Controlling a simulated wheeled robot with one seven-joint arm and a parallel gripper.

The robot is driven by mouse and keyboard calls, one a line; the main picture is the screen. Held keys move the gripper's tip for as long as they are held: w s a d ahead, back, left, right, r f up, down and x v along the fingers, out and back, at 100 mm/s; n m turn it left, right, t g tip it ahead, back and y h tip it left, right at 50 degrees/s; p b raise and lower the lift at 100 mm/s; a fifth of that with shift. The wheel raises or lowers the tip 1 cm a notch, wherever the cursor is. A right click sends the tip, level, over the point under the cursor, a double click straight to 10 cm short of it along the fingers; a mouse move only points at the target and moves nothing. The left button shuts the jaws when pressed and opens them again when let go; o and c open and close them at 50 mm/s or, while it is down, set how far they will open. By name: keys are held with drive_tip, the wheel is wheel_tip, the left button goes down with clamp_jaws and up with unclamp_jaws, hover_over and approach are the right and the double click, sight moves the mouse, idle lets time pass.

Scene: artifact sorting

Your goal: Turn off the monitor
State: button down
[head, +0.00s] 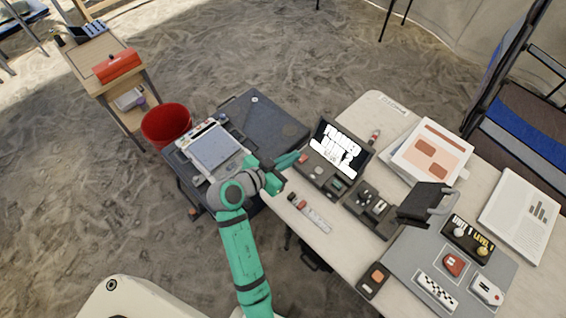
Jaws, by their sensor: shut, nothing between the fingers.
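A small black monitor (342,149) stands at the left end of the pale table, its screen lit with large white lettering. Its dark base (320,176) lies in front, with small controls including a reddish one at its left end. My gripper (297,158) is shut and empty at that left end, close to the reddish control. I cannot tell whether it touches it. The fingertips are small and partly hidden by my wrist. A second device with a pale grey, blank-looking screen (215,147) sits left of my arm on a dark case.
The pale table (342,252) holds a dark tray of small parts (371,208), paper sheets (432,152), a black handled object (425,203) and a grey mat (405,252) with several small items. A red bin (166,125) stands beyond the dark case (268,120). Sandy floor is open behind.

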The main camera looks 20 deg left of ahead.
sight(303, 159)
drive_tip(key=x, duration=0.3)
drive_tip(key=shift+d+f, duration=0.1)
drive_tip(key=f, duration=0.2)
drive_tip(key=shift+s+f, duration=0.25)
drive_tip(key=shift+a+f, duration=0.2)
drive_tip(key=shift+f, duration=0.4)
drive_tip(key=shift+s, duration=0.1)
